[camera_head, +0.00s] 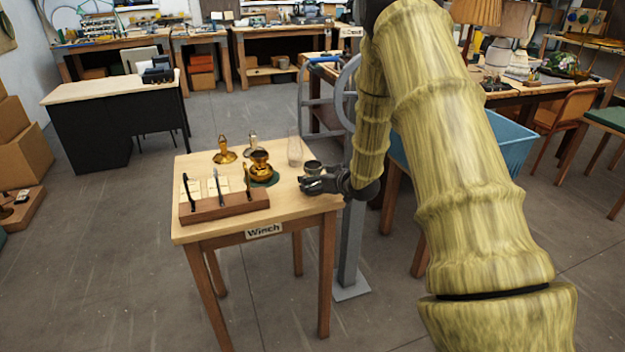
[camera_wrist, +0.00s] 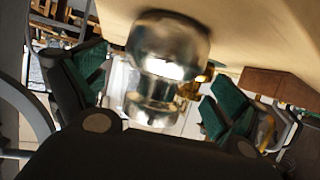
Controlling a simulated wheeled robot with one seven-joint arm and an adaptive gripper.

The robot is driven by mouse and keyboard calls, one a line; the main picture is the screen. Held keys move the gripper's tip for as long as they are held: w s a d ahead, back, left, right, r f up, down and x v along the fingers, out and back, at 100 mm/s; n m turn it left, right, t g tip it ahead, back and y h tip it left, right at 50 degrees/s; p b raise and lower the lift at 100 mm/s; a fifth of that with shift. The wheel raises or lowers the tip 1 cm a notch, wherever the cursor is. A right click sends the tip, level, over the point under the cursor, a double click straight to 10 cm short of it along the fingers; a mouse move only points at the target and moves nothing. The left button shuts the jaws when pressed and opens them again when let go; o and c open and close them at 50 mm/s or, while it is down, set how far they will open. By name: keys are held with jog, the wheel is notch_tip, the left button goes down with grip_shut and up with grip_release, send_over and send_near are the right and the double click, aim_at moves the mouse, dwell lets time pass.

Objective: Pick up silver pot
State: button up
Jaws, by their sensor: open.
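The silver pot (camera_wrist: 168,50) is large and shiny in the wrist view, in the upper middle, with a rounded body and a narrower part. In the wrist view my gripper (camera_wrist: 152,90) is open, with a green-padded finger on either side of the pot's lower part in the picture. I cannot tell whether either finger touches it.
A brass pot (camera_head: 261,168) on a green round base, a brass piece (camera_head: 225,151) and a clear glass (camera_head: 295,150) stand close by. A wooden rack (camera_head: 225,207) with upright tools sits at the table's front left. A blue bin (camera_head: 512,140) is to the right.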

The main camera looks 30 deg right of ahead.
jog(key=shift+x, duration=1)
jog(key=c, duration=1.7)
jog(key=shift+c, duration=0.8)
jog(key=shift+r, duration=0.15)
